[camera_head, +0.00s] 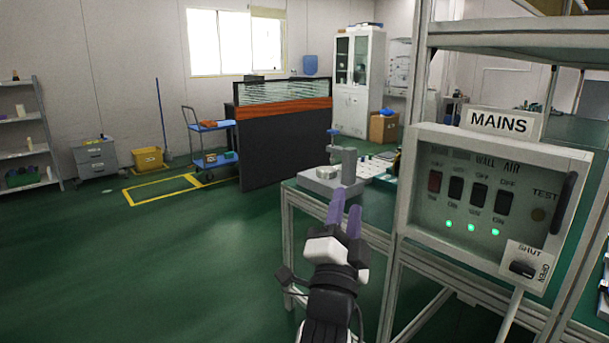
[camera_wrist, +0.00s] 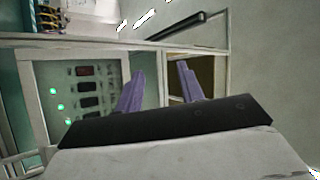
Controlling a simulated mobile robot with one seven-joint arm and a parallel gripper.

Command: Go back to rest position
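My gripper (camera_head: 345,209) is raised in front of the bench, left of the MAINS panel, with its two purple fingers pointing up and away. The fingers are apart with nothing between them. In the wrist view my gripper (camera_wrist: 158,82) also shows a clear gap between the fingers. The MAINS panel (camera_head: 420,212) is a pale box with a row of dark switches, three lit green lights and a TEST button. It also shows in the wrist view (camera_wrist: 112,72), turned on its side. My gripper appears clear of the panel.
A green-topped bench (camera_head: 377,205) with a grey instrument (camera_head: 330,180) stands behind my gripper. A metal frame (camera_head: 398,300) carries the panel. Green floor (camera_head: 150,265) lies open at left. A blue cart (camera_head: 210,160) stands farther back.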

